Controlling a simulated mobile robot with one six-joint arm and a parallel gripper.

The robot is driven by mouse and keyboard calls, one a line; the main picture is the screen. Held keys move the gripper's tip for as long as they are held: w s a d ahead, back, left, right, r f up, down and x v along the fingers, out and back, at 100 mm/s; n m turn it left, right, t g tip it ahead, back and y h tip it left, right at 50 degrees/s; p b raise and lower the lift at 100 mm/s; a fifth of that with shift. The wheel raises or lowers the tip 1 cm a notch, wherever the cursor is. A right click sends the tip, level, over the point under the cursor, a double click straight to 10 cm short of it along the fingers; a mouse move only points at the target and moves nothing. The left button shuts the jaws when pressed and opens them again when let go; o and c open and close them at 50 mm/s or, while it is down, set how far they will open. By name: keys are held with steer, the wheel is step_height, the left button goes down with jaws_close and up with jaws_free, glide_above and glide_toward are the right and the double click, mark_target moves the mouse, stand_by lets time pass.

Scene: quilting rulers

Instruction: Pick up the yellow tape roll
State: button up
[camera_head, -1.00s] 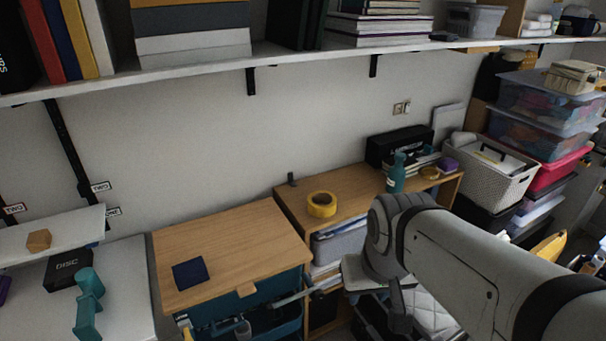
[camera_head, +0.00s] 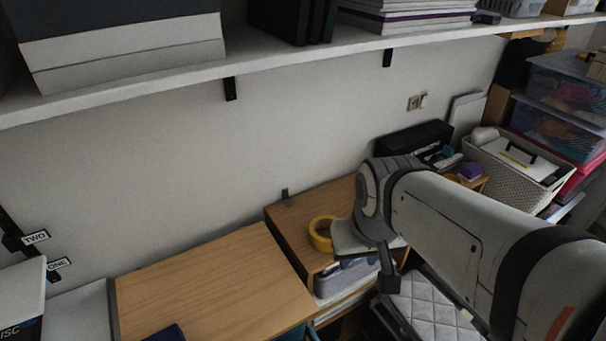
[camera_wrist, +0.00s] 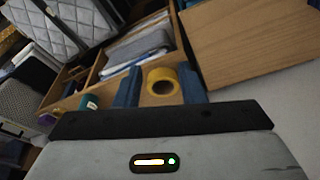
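The yellow tape roll (camera_head: 320,236) lies on the wooden cabinet top (camera_head: 290,225) near the wall. In the head view, my arm's end covers its right side. In the wrist view the tape roll (camera_wrist: 162,74) shows upper middle, its round hole visible. My gripper (camera_wrist: 160,76) has two blue fingers set apart, one on each side of the roll in the picture. The gripper is open and empty. I cannot tell how far the fingertips are above or short of the roll.
A shelf with boxes and books (camera_head: 405,20) runs above along the wall. A lower wooden cabinet top (camera_head: 215,285) is mostly clear. A black box (camera_head: 415,140) and a purple item (camera_head: 470,171) stand right of the roll. A white basket (camera_head: 515,170) is farther right.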

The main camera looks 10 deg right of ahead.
steer(key=shift+s, duration=0.1)
steer(key=shift+o, duration=0.7)
steer(key=shift+d, duration=0.1)
steer(key=shift+o, duration=0.7)
steer(key=shift+w+r, duration=0.1)
steer(key=shift+w, duration=0.25)
steer(key=o, duration=0.5)
steer(key=shift+g, duration=0.4)
steer(key=w, duration=0.4)
steer(key=w+p, duration=0.1)
steer(key=w, duration=0.1)
steer(key=shift+d, duration=0.35)
steer(key=shift+c, duration=0.2)
steer(key=o, duration=0.4)
steer(key=shift+n+g, duration=0.4)
steer(key=shift+n, duration=0.1)
steer(key=w+f, duration=0.1)
steer(key=w, duration=0.2)
steer(key=w+f, duration=0.1)
steer(key=w, duration=0.1)
steer(key=w+f+p, duration=0.1)
steer(key=w, duration=0.2)
steer(key=shift+w+f, duration=0.15)
steer(key=shift+w, duration=0.15)
steer(key=shift+o, duration=1.3)
steer(key=w+f+n+g+p, duration=0.1)
steer(key=w+f, duration=0.9)
steer(key=shift+p, duration=0.3)
steer(key=shift+f+p, duration=0.85)
steer(key=shift+f, duration=3.5)
